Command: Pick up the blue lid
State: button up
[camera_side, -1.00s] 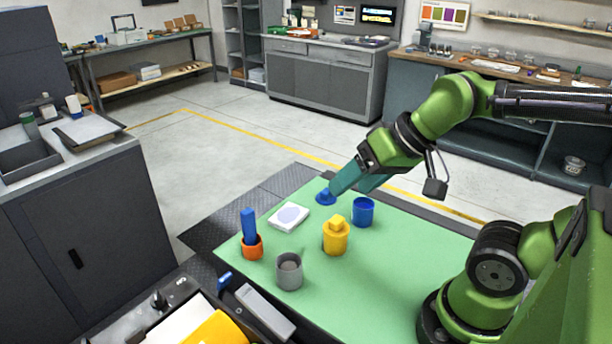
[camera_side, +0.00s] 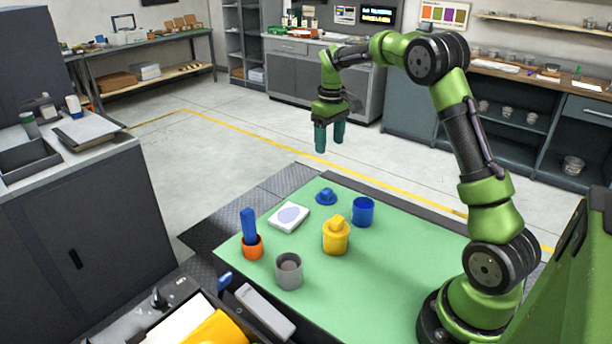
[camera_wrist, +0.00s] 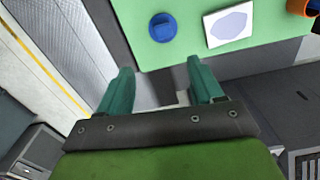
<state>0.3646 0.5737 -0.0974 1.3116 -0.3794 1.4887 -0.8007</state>
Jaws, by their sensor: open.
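The blue lid (camera_side: 326,196) is a flat disc with a raised knob. It lies on the green table top (camera_side: 400,270) near the far edge, and it also shows in the wrist view (camera_wrist: 162,28), near the top. My gripper (camera_side: 329,147) points down, open and empty, well above and apart from the lid. In the wrist view its two teal fingers (camera_wrist: 160,82) are spread, with the lid beyond them. A blue cup (camera_side: 363,212) stands to the right of the lid.
A white pad (camera_side: 288,217) with a pale shape lies left of the lid. A yellow cup (camera_side: 335,240) with a yellow lid on it, a grey cup (camera_side: 289,274) and an orange holder (camera_side: 253,248) with a blue block stand nearer. The table's right side is clear.

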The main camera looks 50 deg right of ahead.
jog(key=r, duration=0.1)
jog(key=n, duration=0.1)
send_over(326, 191)
jog(key=f, duration=1.1)
jog(key=shift+d+f, duration=0.25)
jog(key=shift+d, duration=0.05)
jog(key=shift+a+f, duration=0.2)
jog(key=shift+f, duration=2.45)
jog(key=c, duration=1.1)
jog(key=shift+r, duration=0.1)
